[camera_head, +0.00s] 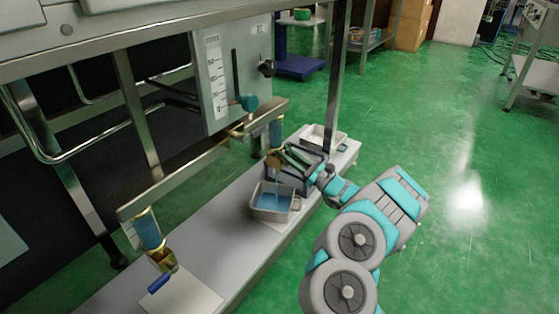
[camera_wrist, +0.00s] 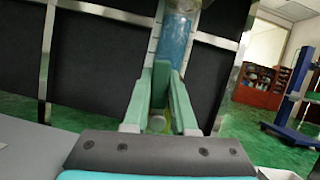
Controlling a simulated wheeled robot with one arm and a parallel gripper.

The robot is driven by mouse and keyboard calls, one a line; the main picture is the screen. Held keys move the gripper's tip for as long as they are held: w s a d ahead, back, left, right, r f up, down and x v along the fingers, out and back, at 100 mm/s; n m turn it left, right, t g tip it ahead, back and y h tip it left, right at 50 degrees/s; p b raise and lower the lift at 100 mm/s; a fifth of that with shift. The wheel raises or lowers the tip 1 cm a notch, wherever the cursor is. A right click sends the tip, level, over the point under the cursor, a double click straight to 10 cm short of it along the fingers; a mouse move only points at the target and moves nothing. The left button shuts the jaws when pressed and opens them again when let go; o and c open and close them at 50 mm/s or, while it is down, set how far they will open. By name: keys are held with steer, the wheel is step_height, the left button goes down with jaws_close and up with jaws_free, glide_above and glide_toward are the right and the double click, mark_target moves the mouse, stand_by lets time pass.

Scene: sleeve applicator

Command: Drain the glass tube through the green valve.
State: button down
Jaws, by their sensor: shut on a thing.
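The right glass tube (camera_head: 276,133) hangs under a metal rail and holds blue liquid; it also shows in the wrist view (camera_wrist: 176,42). A brass valve (camera_head: 273,161) is at its lower end. A thin blue stream (camera_head: 276,181) runs down from the valve into a grey tray (camera_head: 296,206). Blue liquid (camera_head: 270,201) lies in the tray.
A second tube (camera_head: 147,231) with a brass valve and blue handle (camera_head: 159,284) hangs at the left. A panel with a scale (camera_head: 214,76) stands above. A white tray (camera_head: 338,138) and a dark box sit behind my gripper on the bench.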

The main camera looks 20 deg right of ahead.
steer(key=shift+w+d+m+t+h, duration=0.15)
steer(key=shift+m+t+h, duration=0.15)
steer(key=shift+m, duration=0.35)
steer(key=shift+w+d+m+t+h, duration=0.1)
steer(key=shift+m+t+h, duration=0.15)
steer(key=shift+m, duration=0.4)
steer(key=c, duration=0.7)
jaws_free()
steer(key=shift+p+v, duration=0.35)
steer(key=shift+v, duration=3.6)
steer(key=shift+s, duration=0.1)
